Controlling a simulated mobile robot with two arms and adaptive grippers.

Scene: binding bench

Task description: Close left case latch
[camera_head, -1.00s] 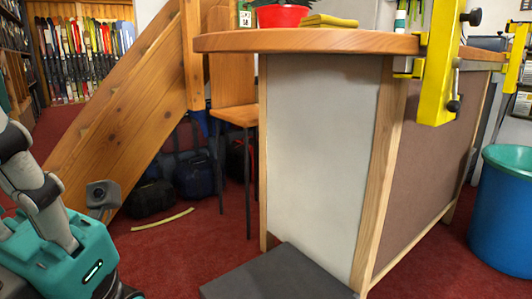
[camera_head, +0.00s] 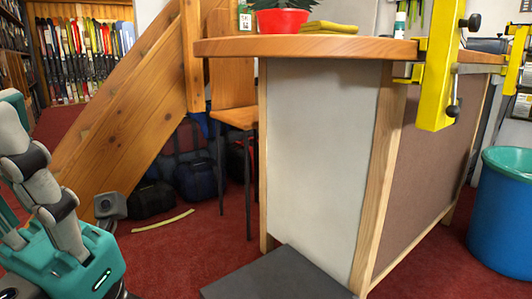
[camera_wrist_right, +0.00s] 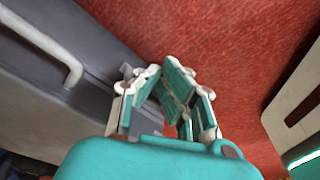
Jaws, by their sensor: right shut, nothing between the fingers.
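In the right wrist view my right gripper (camera_wrist_right: 168,92) is shut and empty, its teal and white fingers close together over red carpet. A grey case-like body (camera_wrist_right: 40,110) with a pale handle (camera_wrist_right: 62,55) lies to the left. Its dark edge runs close by the fingers. A small grey part by the left finger may be a latch; I cannot tell whether it is open or touched. In the head view a dark grey flat-topped thing (camera_head: 275,277) is cut off at the bottom; I cannot tell if it is the case. The left gripper's fingers do not show.
A wooden-topped counter (camera_head: 320,150) stands behind the dark flat top, with a yellow clamp (camera_head: 440,75) on its edge. A blue bin (camera_head: 500,220) is at right. Bags (camera_head: 197,178) and a pale curved strip (camera_head: 163,220) lie at left. Carpet between is clear.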

